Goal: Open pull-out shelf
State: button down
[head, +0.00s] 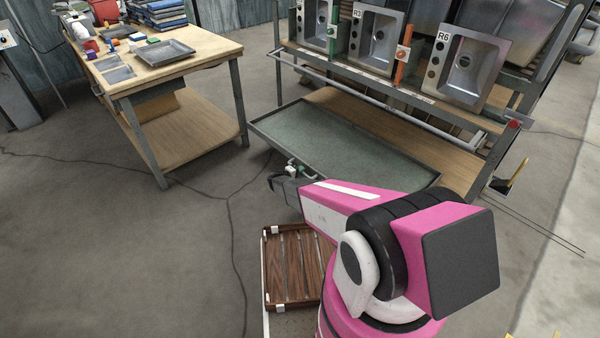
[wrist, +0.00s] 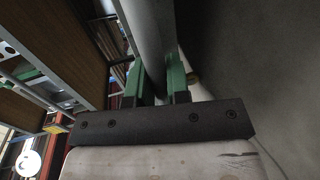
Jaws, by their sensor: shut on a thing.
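The pull-out shelf (head: 345,145) is a wide, shallow grey-green tray low on the sink rack. It stands out in front of the rack, with the wooden lower deck (head: 350,105) showing behind it. My gripper (head: 293,168) is at the shelf's front edge, left of its middle; my arm hides part of the right front edge. In the wrist view, the green fingers (wrist: 160,82) of my gripper are shut around a long grey bar (wrist: 148,35) at the shelf's front. The contact itself is partly dark.
The sink rack (head: 410,90) holds several upright steel sinks. A workbench (head: 165,65) with trays and small items stands at left. A slatted wooden crate (head: 290,265) is close in front of me. Grey floor (head: 150,250) at left is open, with thin cables.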

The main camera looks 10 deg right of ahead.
jog(key=c, duration=1.1)
grip_release()
jog(key=v, duration=1)
jog(key=shift+s+a, duration=0.2)
jog(key=shift+a, duration=0.1)
